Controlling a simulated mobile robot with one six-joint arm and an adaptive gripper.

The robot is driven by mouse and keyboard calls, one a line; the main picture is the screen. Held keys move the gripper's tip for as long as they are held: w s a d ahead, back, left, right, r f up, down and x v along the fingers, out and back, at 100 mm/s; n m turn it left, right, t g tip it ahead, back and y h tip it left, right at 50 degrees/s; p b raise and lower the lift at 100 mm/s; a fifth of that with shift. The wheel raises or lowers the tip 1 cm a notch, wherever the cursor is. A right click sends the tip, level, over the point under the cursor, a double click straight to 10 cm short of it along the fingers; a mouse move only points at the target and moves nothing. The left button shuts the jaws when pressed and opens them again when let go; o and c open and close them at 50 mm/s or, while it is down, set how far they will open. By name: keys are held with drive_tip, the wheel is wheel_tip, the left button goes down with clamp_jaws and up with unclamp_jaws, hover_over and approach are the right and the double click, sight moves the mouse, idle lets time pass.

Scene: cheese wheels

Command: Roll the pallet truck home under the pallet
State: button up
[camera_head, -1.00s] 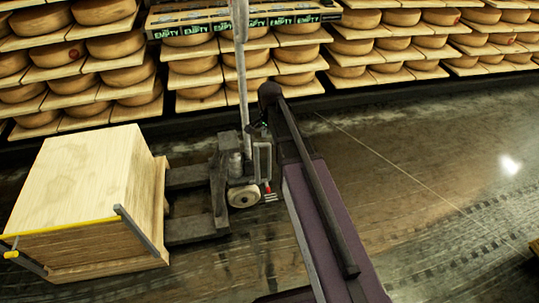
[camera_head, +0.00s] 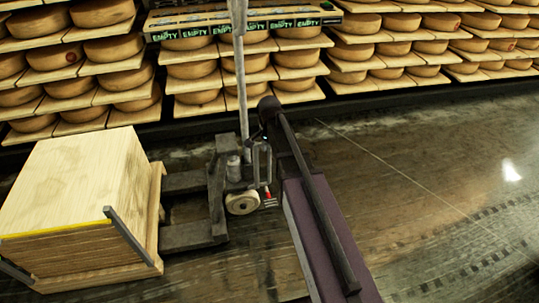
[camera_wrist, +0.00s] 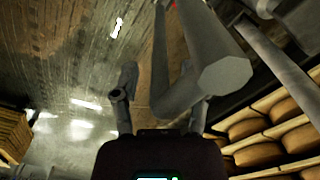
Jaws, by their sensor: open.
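The pallet truck (camera_head: 217,190) stands left of my arm, with its mast rising at the top and a pale wheel (camera_head: 242,202) at its near side. Its two dark forks (camera_head: 190,236) point left and reach the edge of the wooden pallet (camera_head: 153,230); their tips are hidden. A large pale wooden crate (camera_head: 75,175) sits on the pallet. My gripper (camera_head: 264,142) is beside the truck's upright grey handle, partly hidden by my arm. In the wrist view my gripper (camera_wrist: 160,105) has its fingers apart, with a thick grey bar (camera_wrist: 205,90) between or just beyond them; contact is unclear.
Shelves of cheese wheels (camera_head: 270,65) line the back, with a dark kerb along their foot. The wet floor (camera_head: 430,200) to the right is clear. Stacked wood (camera_wrist: 12,135) shows at the wrist view's left.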

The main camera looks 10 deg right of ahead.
drive_tip(key=shift+f, duration=0.25)
clamp_jaws()
idle(0.4)
